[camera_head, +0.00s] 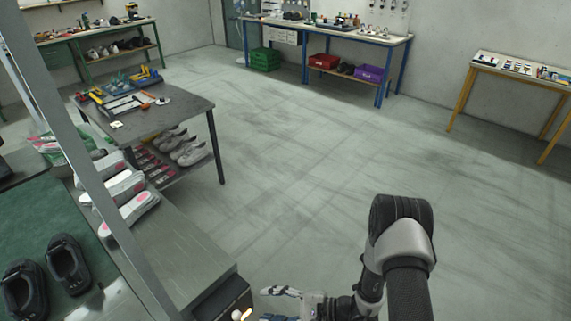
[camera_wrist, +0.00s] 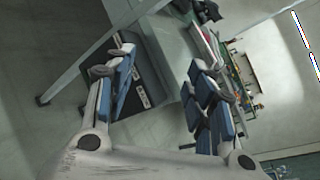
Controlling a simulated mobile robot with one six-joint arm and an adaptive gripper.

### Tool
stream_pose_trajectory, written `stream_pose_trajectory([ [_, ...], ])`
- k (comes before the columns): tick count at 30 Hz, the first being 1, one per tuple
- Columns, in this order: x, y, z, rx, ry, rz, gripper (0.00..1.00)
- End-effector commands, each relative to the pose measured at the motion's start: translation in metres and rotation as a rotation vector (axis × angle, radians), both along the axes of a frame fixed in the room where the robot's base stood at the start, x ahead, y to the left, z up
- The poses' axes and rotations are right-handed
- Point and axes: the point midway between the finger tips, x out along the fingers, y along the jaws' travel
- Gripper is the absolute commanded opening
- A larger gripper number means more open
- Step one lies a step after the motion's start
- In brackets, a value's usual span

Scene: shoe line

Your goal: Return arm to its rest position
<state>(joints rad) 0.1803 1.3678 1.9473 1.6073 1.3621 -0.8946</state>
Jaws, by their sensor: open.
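My gripper (camera_head: 279,305) is low in the head view, at the bottom centre, partly cut off by the frame edge. It is over the floor, just right of the front corner of the steel line table (camera_head: 185,245). In the wrist view my gripper (camera_wrist: 163,78) shows two fingers with blue pads spread wide apart. Nothing is between the pads. My dark arm with its grey joint fills the lower right of the head view.
White shoes (camera_head: 126,187) lie on the line and black shoes (camera_head: 68,262) on a green mat (camera_head: 40,219) at left. A grey tool table (camera_head: 175,109) stands behind. Blue (camera_head: 384,44) and yellow (camera_head: 530,82) benches line the back. The middle floor is clear.

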Motion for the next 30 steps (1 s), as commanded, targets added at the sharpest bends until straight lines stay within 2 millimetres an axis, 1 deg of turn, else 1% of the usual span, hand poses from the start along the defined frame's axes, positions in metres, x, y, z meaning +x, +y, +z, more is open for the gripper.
stream_pose_trajectory([
  [1,0.004,0.001,0.03,-0.014,-0.035,0.062,0.5],
  [2,0.004,0.002,0.045,-0.024,-0.048,0.098,0.5],
  [3,0.003,0.002,0.063,-0.039,-0.065,0.145,0.5],
  [5,-0.001,0.002,0.09,-0.068,-0.092,0.213,0.5],
  [6,-0.005,0.001,0.107,-0.09,-0.109,0.258,0.5],
  [8,-0.012,-0.001,0.131,-0.129,-0.136,0.323,0.5],
  [9,-0.017,-0.003,0.147,-0.159,-0.156,0.364,0.5],
  [12,-0.033,-0.01,0.181,-0.244,-0.203,0.46,0.5],
  [15,-0.05,-0.019,0.212,-0.344,-0.252,0.543,0.5],
  [21,-0.086,-0.047,0.259,-0.582,-0.359,0.669,0.5],
  [26,-0.112,-0.076,0.289,-0.801,-0.455,0.721,0.5],
  [30,-0.131,-0.104,0.312,-1.003,-0.544,0.729,0.5],
])
